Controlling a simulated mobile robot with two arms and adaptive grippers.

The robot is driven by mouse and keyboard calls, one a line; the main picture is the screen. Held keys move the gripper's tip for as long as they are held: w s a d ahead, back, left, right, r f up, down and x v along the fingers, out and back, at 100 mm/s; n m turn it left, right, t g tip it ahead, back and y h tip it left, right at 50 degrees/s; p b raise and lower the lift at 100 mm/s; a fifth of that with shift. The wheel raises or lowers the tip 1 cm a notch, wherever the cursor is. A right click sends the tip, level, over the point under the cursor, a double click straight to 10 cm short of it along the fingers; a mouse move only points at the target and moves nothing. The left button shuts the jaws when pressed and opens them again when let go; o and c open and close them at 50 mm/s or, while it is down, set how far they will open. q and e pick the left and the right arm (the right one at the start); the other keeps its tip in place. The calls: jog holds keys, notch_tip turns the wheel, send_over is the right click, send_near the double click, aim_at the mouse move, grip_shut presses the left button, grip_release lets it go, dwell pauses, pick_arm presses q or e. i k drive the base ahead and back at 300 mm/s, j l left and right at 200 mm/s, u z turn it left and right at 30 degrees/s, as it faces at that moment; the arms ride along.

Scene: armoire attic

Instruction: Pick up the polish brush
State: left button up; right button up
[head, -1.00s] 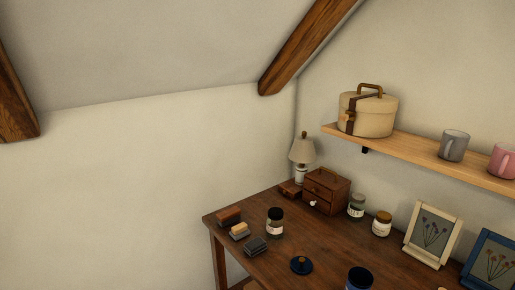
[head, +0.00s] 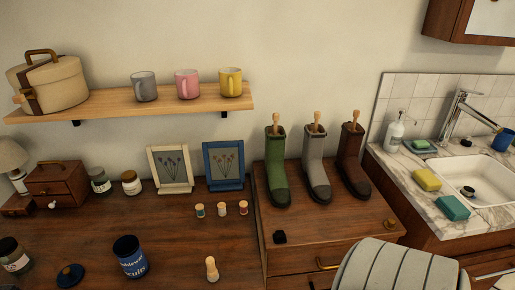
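I cannot tell for sure which thing is the polish brush. A small pale wooden piece with a rounded top (head: 211,268) stands near the front of the brown table (head: 190,245); it may be a handle. The block-shaped, brush-like things at the table's left end, seen earlier, are outside the present view. Neither of my grippers shows.
Green (head: 277,175), grey (head: 316,175) and brown boots (head: 353,170) stand on the dresser. A blue tin (head: 130,258), dark lid (head: 70,275), jars and small spools are on the table. A striped rounded thing (head: 385,268) blocks the front right. A sink (head: 475,180) is at right.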

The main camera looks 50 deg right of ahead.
aim_at(212, 275)
jog(key=l+z, duration=0.2)
jog(key=z, duration=0.8)
